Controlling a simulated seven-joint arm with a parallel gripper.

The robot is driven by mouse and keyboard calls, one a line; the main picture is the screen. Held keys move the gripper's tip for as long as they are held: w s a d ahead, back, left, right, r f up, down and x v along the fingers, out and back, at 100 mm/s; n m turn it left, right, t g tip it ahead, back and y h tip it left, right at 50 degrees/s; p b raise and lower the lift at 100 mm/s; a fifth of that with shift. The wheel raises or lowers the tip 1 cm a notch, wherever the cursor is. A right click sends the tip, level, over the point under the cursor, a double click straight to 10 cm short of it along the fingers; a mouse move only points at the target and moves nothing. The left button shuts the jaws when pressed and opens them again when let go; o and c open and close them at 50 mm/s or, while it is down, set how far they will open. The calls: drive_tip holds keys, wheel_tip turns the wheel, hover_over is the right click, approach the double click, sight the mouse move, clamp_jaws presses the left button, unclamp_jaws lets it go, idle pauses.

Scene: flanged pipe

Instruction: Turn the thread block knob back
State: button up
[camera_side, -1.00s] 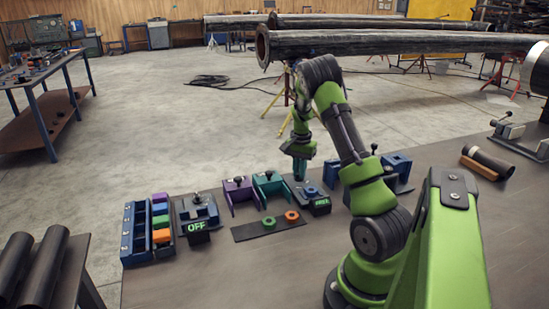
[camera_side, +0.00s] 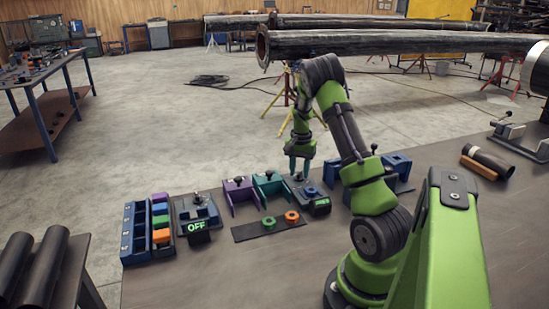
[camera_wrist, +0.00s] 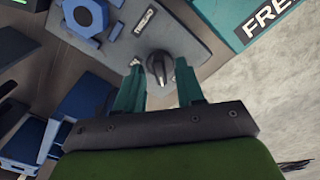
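The thread block (camera_side: 310,196) is a dark grey plate fixture with a blue ring-shaped part (camera_wrist: 84,17) on it. Its black knob (camera_wrist: 158,68) stands on the grey plate in the wrist view. My gripper (camera_wrist: 159,65) is over the knob with its two teal fingers apart. One finger is on each side of the knob, with a visible gap on both sides. In the side view, my gripper (camera_side: 299,172) points down at the block, and the knob shows only partly there. The block's small lit label is too small to read now.
A teal bracket (camera_side: 270,186) and a purple bracket (camera_side: 238,192) stand left of the block. A block with a lit OFF label (camera_side: 196,226) is farther left. A strip with a green and an orange ring (camera_side: 268,229) lies in front. Blue fixtures (camera_side: 398,166) stand right.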

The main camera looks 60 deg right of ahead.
sight(300, 172)
wheel_tip(300, 172, up, 17)
idle(0.7)
drive_tip(key=shift+f, duration=0.1)
